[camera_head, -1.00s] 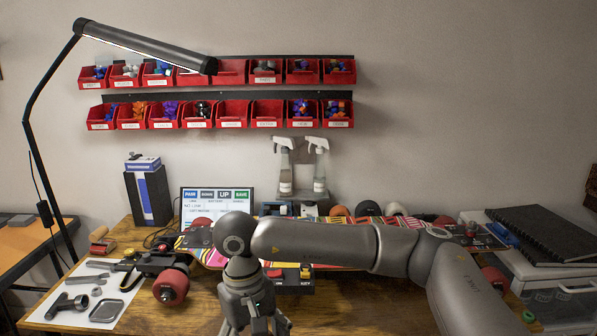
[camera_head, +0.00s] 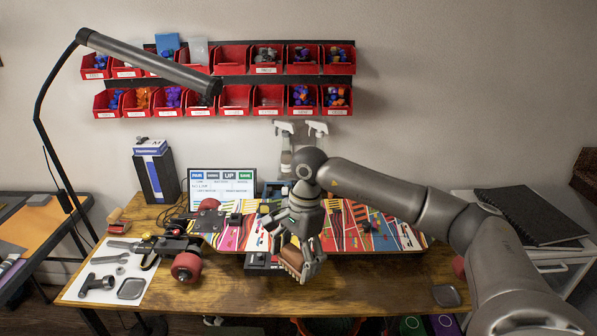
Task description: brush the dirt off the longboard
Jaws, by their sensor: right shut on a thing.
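The longboard (camera_head: 345,238) lies across the middle of the table, its colourful striped graphic facing up. Some small dark marks show on it; I cannot tell which are dirt and which are print. My right gripper (camera_head: 298,266) points down at the board's front edge, left of its middle. It is shut on a brown wooden-backed brush (camera_head: 293,258), which is partly hidden by the fingers. I cannot tell whether the brush touches the board. My right arm comes in from the right, above the board's right part. My left gripper does not show.
A red wheel (camera_head: 186,267) sticks out at the board's left end. Tools lie on a white sheet (camera_head: 75,290) at left. A screen (camera_head: 222,186), a dark box (camera_head: 156,175) and spray bottles (camera_head: 318,145) stand behind. The front right tabletop (camera_head: 390,285) is mostly clear.

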